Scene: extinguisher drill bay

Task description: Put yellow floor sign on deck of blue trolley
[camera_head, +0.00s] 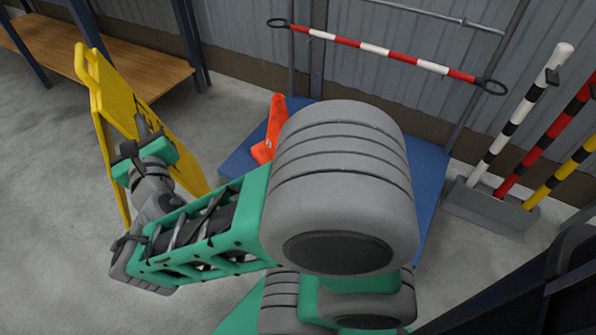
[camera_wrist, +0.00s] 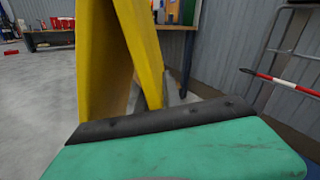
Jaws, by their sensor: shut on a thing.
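The yellow floor sign (camera_head: 108,88) is an A-shaped folding sign at the left of the head view. My gripper (camera_head: 143,140) is shut on it, and the sign is tilted. In the wrist view its yellow panels (camera_wrist: 105,60) rise just beyond the dark edge of my gripper (camera_wrist: 165,118). I cannot tell whether the sign's lower edge touches the floor. The blue trolley (camera_head: 238,162) has a flat blue deck, right of the sign and partly hidden behind my arm. An orange cone (camera_head: 274,128) is on the deck, partly hidden by my arm.
A red-and-white bar (camera_head: 375,48) runs along the wall behind the trolley. Striped posts (camera_head: 520,115) stand in a grey base (camera_head: 490,208) at the right. A wooden shelf (camera_head: 120,55) is at the back left. Bare floor (camera_head: 45,200) lies left of the sign.

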